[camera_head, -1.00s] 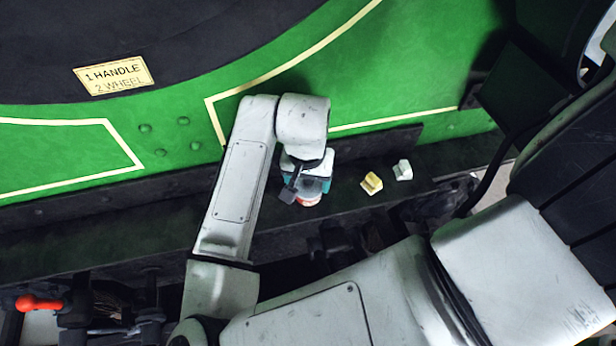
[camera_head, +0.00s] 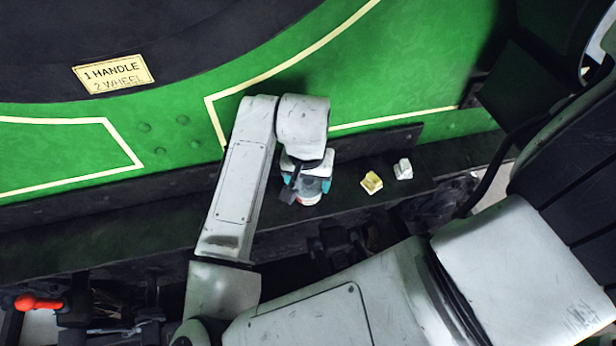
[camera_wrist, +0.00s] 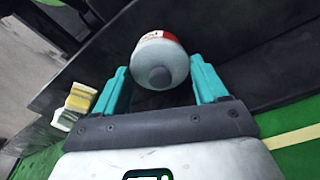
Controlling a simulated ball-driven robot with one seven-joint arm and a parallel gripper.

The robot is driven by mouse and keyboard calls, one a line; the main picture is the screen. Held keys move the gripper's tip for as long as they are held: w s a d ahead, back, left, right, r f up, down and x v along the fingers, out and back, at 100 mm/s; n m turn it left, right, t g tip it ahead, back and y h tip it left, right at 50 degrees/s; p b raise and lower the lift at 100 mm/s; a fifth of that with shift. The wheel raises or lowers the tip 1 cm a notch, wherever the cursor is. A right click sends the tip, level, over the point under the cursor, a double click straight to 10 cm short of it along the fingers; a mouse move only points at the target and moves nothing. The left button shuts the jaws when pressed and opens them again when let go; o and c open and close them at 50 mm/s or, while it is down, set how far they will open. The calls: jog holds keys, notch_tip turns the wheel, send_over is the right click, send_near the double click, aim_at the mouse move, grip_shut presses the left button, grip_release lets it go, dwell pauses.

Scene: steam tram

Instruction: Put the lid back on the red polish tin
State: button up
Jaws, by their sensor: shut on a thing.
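In the wrist view, a pale grey round lid (camera_wrist: 150,52) with a dark knob (camera_wrist: 160,77) sits between the teal fingers of my gripper (camera_wrist: 160,66). The gripper is shut on the lid. Just beyond the lid's far edge shows a red and white side of the polish tin (camera_wrist: 167,37); the lid hides most of it. I cannot tell whether the lid touches the tin's rim. In the head view, my gripper (camera_head: 309,184) is over the dark ledge, with the tin (camera_head: 309,201) only partly visible below it.
A yellow block (camera_head: 371,182) and a white block (camera_head: 403,169) stand on the ledge (camera_head: 345,195) to the right of the gripper. A green panel (camera_head: 400,70) rises behind the ledge. A red-handled lever (camera_head: 38,302) is at lower left.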

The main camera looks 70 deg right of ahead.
jog(key=o, duration=1)
jog(key=shift+o, duration=0.2)
jog(key=shift+r, duration=0.1)
jog(key=shift+r+p, duration=2.9)
jog(key=shift+r, duration=0.55)
grip_shut()
jog(key=shift+f+b, duration=2.3)
jog(key=shift+f, duration=0.45)
jog(key=shift+r, duration=0.25)
